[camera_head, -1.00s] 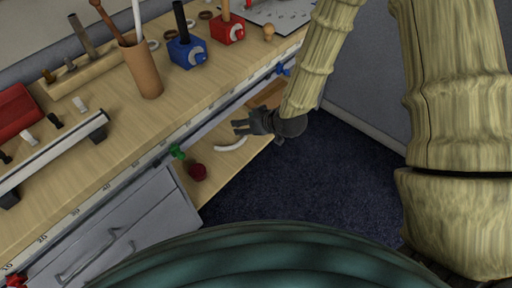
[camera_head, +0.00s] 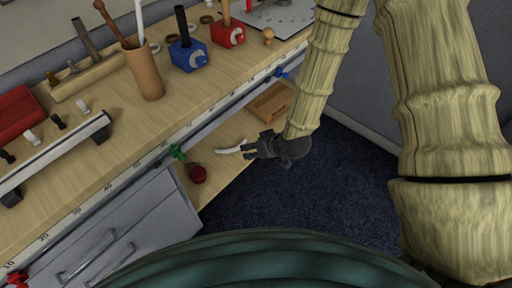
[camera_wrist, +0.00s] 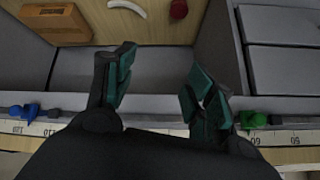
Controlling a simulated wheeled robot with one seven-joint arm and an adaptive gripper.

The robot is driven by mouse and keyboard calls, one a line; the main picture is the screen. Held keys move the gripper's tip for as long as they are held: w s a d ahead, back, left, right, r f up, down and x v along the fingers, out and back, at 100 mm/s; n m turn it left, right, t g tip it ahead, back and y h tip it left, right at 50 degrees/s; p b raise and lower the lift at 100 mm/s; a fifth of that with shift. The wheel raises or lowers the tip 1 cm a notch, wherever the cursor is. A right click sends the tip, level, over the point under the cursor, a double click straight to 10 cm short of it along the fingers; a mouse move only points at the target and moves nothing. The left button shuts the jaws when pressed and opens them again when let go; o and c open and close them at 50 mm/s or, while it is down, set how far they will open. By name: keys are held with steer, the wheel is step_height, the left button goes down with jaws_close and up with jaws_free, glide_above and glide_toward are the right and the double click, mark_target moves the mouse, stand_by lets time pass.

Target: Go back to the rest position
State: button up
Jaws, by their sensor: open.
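My gripper (camera_head: 252,149) is at the front edge of the lower wooden shelf (camera_head: 222,175), below the workbench top. In the wrist view my gripper (camera_wrist: 160,82) has its two dark fingers with green pads spread apart, with nothing between them. A white curved piece (camera_head: 230,149) lies on the shelf just left of the fingertips; it also shows in the wrist view (camera_wrist: 127,7). No marked rest position shows.
A brown wooden block (camera_head: 270,102) and a dark red round thing (camera_head: 197,174) lie on the shelf. The bench top (camera_head: 130,115) above holds a brown cup (camera_head: 145,72), a blue block (camera_head: 187,55) and a red block (camera_head: 228,34). Grey drawers (camera_head: 125,235) stand at left. Dark floor (camera_head: 330,185) is clear.

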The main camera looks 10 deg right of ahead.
steer(key=s+d+f+m+g+h, duration=0.1)
steer(key=s+f, duration=0.4)
steer(key=s, duration=0.5)
steer(key=s+d+f+m+g+h, duration=0.1)
steer(key=s+d+f, duration=0.4)
steer(key=s, duration=0.5)
steer(key=s+d+f+m+g+h, duration=0.2)
steer(key=s+d+f+g, duration=0.2)
steer(key=s, duration=0.6)
step_height(320, 180, down, 2)
steer(key=shift+d+f+g, duration=0.1)
steer(key=shift+d+g, duration=0.2)
steer(key=shift+g, duration=0.2)
